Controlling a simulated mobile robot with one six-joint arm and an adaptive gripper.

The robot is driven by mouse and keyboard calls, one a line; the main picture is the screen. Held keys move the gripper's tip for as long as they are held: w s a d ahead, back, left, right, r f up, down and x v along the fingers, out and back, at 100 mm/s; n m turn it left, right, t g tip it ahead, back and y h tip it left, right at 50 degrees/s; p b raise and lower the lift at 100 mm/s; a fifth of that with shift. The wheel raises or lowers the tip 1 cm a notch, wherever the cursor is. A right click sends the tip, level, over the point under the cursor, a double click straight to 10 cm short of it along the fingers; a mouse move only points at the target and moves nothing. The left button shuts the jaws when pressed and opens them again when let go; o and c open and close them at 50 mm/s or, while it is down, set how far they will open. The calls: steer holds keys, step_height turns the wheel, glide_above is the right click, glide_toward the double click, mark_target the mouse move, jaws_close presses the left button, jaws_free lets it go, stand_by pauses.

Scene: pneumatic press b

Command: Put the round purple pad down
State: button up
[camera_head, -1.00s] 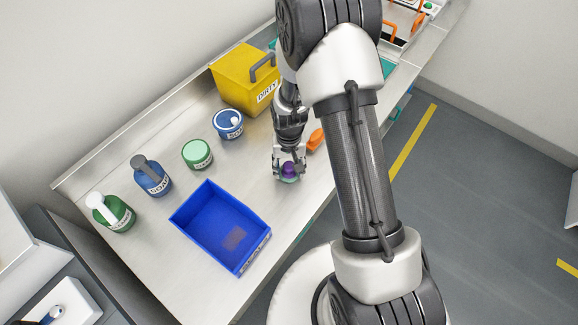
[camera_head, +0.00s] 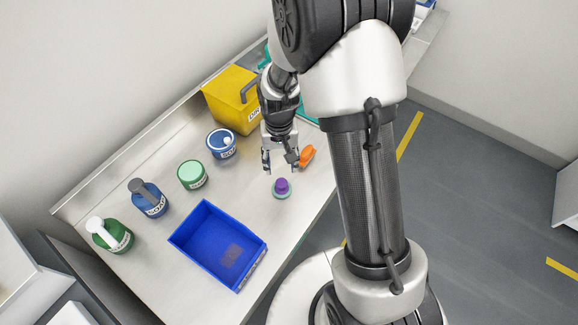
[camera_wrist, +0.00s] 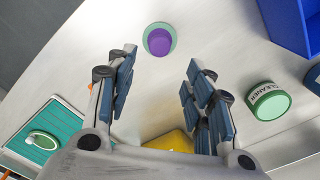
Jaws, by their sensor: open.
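The round purple pad (camera_head: 282,187) sits on the metal table, with a purple knob on top of a wider green-teal disc. In the wrist view the pad (camera_wrist: 159,41) lies beyond the fingertips, apart from them. My gripper (camera_head: 281,166) is open and empty, above and a little behind the pad. In the wrist view the two fingers of my gripper (camera_wrist: 162,58) are spread wide with nothing between them.
A blue bin (camera_head: 216,247) stands front left of the pad. An orange object (camera_head: 307,156) lies right of the gripper. A yellow box (camera_head: 231,97), a blue tub (camera_head: 221,144), a green tub (camera_head: 192,175) and two bottles stand along the back. Bare table surrounds the pad.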

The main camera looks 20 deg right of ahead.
step_height(320, 180, up, 11)
steer(key=s+t, duration=0.1)
steer(key=s, duration=0.2)
steer(key=s+r+n+t, duration=0.2)
steer(key=s+r+t, duration=0.1)
steer(key=s+r, duration=1.2)
steer(key=s, duration=0.3)
steer(key=shift+n+t, duration=0.3)
steer(key=shift+o, duration=0.4)
